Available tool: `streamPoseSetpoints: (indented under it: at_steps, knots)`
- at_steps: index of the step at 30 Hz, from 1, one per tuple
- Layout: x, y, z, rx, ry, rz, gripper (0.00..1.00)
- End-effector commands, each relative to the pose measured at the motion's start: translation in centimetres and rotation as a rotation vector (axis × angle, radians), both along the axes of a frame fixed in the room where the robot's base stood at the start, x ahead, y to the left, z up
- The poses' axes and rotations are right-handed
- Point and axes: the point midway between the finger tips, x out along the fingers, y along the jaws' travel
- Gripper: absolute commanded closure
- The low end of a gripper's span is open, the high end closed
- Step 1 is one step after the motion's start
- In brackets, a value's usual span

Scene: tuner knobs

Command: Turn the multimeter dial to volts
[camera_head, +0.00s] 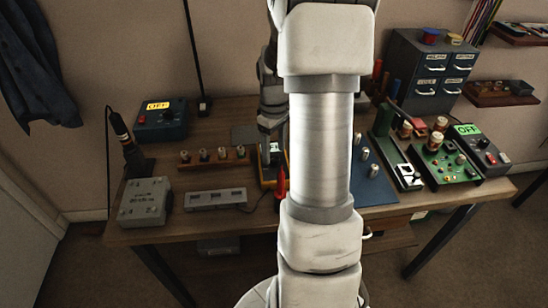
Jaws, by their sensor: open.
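The multimeter (266,178), a dark device with an orange-yellow edge, lies on the workbench (225,226) left of my arm's upright link. A small pale patch shows near its top. Its dial cannot be made out, so I cannot tell where it points. My gripper (268,148) hangs over the multimeter, partly behind my own arm. It is open, and whether it touches the dial cannot be seen. A red probe (281,183) is at the multimeter's right side.
Left are a wooden rack of knobs (214,160), a grey panel (216,199), a grey box (145,201), a soldering iron (123,135) and an "OFF" unit (160,122).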

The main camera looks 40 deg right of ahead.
Motion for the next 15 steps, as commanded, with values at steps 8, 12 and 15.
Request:
streamPoseSetpoints:
  at_steps: [8,12,15]
  knots:
    - [0.0,0.0,-2.6,0.000,-0.001,0.000,0.31]
    - [0.0,0.0,-2.7,-0.001,-0.001,0.000,0.31]
    - [0.0,0.0,-2.7,-0.001,-0.001,0.000,0.31]
